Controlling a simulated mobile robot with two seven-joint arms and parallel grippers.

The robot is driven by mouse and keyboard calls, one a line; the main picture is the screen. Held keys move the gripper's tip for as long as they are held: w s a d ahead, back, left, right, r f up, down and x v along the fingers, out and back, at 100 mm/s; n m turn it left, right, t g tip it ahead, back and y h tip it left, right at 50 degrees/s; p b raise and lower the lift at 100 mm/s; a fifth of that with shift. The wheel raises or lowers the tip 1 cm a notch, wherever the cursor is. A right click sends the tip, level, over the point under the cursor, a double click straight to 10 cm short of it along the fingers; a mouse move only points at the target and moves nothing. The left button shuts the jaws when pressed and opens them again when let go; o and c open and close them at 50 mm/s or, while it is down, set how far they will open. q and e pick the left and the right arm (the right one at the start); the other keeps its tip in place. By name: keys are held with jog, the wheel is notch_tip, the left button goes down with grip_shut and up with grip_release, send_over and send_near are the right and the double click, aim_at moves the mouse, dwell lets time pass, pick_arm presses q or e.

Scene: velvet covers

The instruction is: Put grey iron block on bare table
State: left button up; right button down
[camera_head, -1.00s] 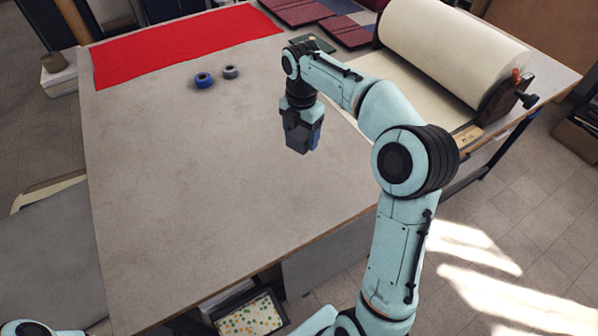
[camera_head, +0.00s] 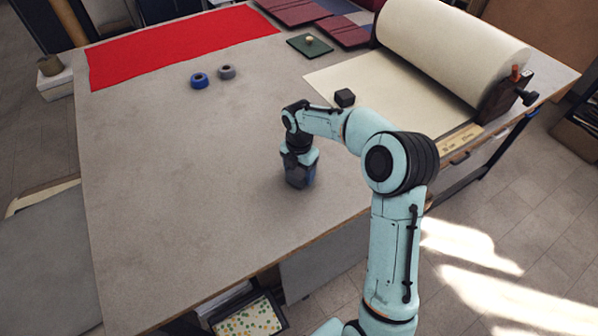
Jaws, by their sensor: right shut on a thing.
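My right gripper (camera_head: 300,178) points down over the bare front-middle part of the grey table (camera_head: 180,200). It is shut on a dark grey block (camera_head: 300,183), which I take to be the grey iron block. The fingers hide much of the block. It is low, at or just above the tabletop; I cannot tell whether it touches. Another dark, nearly black block (camera_head: 345,97) sits on the cream paper behind my right arm. My left gripper is not in view.
A red cloth (camera_head: 180,45) lies along the back left. A blue ring (camera_head: 199,80) and a grey ring (camera_head: 226,72) sit before it. A green board with a knob (camera_head: 309,46) and dark red covers (camera_head: 342,31) lie at the back.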

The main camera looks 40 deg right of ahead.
aim_at(299, 170)
jog(key=shift+w+f, duration=0.1)
jog(key=shift+f, duration=0.05)
jog(key=shift+c, duration=0.6)
grip_release()
jog(key=shift+f, duration=0.25)
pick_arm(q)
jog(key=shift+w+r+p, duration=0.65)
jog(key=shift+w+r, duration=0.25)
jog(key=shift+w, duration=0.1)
pick_arm(e)
notch_tip(299, 170, up, 12)
jog(key=shift+r, duration=0.2)
